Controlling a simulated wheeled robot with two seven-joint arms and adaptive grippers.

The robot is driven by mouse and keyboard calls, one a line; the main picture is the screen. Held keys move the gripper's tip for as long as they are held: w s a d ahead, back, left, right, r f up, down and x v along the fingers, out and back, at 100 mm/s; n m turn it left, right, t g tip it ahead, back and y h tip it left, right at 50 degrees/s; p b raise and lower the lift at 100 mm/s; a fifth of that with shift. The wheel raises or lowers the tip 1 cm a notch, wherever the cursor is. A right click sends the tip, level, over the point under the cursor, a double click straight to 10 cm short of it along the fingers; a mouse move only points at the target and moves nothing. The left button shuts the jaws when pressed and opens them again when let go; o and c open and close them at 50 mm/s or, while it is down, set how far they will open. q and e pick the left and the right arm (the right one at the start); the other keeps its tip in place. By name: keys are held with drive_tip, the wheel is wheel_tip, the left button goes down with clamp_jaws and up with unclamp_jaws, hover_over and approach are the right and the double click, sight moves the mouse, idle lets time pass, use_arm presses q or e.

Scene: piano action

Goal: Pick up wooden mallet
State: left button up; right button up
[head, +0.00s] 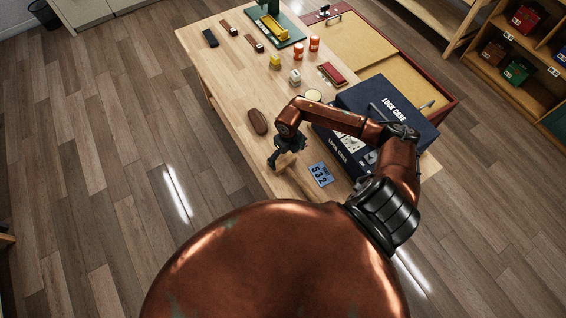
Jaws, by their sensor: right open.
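The wooden mallet (295,175) lies on the light wooden table near its front edge, with its pale handle pointing toward the lower right. My right gripper (273,161) is open, pointing down at the mallet's upper-left end. The gripper overlaps that end in the picture; I cannot tell whether they touch. Part of the mallet is hidden under the gripper. My left gripper is not in view.
A dark blue lock case (370,98) stands right of the mallet, under my right arm. A blue number tag (320,174) lies beside the mallet. A brown oval object (257,121) lies to the upper left. Several small items stand farther back on the table (235,85).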

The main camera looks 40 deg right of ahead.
sight(286, 165)
drive_tip(key=shift+s+a+f, duration=0.1)
drive_tip(key=shift+s+f, duration=0.05)
drive_tip(key=shift+f, duration=0.65)
drive_tip(key=f+p, duration=0.1)
drive_tip(key=f, duration=0.1)
drive_tip(key=f+p, duration=0.1)
drive_tip(key=f, duration=0.1)
drive_tip(key=shift+w+a+f, duration=0.2)
drive_tip(key=shift+f, duration=0.35)
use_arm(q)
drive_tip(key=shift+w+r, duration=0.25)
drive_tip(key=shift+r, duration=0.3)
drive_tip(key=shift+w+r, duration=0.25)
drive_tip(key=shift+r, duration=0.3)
use_arm(e)
drive_tip(key=shift+c, duration=0.3)
drive_tip(key=c, duration=1.4)
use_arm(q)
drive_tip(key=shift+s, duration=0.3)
use_arm(e)
drive_tip(key=shift+c, duration=0.4)
drive_tip(key=shift+r, duration=0.15)
